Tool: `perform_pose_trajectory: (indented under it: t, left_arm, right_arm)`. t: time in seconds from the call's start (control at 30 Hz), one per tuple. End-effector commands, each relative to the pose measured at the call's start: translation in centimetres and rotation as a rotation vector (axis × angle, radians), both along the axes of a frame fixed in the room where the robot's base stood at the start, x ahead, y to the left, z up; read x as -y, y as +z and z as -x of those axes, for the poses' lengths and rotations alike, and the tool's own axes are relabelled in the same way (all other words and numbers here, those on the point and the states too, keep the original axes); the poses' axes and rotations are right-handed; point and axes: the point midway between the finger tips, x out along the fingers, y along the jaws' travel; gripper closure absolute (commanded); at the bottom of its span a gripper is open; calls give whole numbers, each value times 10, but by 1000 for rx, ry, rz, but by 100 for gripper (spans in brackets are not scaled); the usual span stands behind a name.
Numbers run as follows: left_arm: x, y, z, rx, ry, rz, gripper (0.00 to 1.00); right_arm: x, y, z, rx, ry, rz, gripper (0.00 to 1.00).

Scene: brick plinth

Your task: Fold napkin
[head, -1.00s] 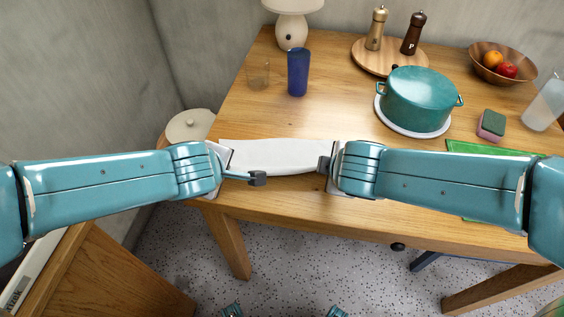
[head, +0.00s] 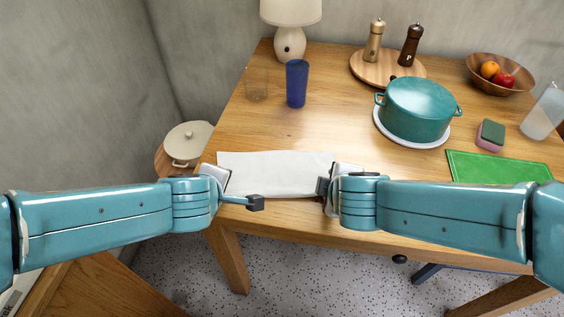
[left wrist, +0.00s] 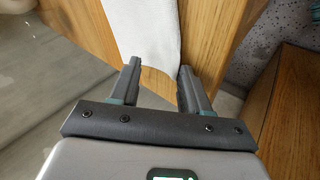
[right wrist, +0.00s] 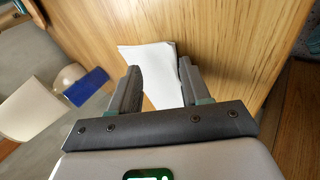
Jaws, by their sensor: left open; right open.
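The white napkin (head: 272,172) lies flat as a long strip along the front left of the wooden table. My left gripper (head: 254,203) is open at the napkin's front left, around the table's front edge. In the left wrist view the napkin (left wrist: 143,32) lies just beyond the open left fingers (left wrist: 157,82). My right gripper (head: 323,187) is open at the napkin's right end. In the right wrist view the napkin (right wrist: 158,72) shows between and beyond the open right fingers (right wrist: 160,78). Neither gripper holds anything. Part of the napkin's right end is hidden by my right gripper.
A teal pot (head: 418,108), a sponge (head: 490,135) and a green mat (head: 490,167) are to the right. Bare table (head: 335,115) lies between cup and pot.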

Motion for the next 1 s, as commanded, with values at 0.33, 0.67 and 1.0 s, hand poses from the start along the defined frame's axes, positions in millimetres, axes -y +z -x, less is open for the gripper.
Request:
perform_pose_trajectory:
  t: [0.33, 0.67, 1.0]
  left_arm:
    - [-2, 35, 15, 5, 0, 4, 53]
    - [-8, 79, 50, 5, 0, 2, 53]
    - [-10, 90, 60, -1, -1, 0, 53]
  right_arm:
    - [-3, 35, 14, 6, 1, -4, 53]
    - [-9, 79, 50, 5, 2, -2, 53]
    - [-10, 90, 60, -1, 1, 0, 53]
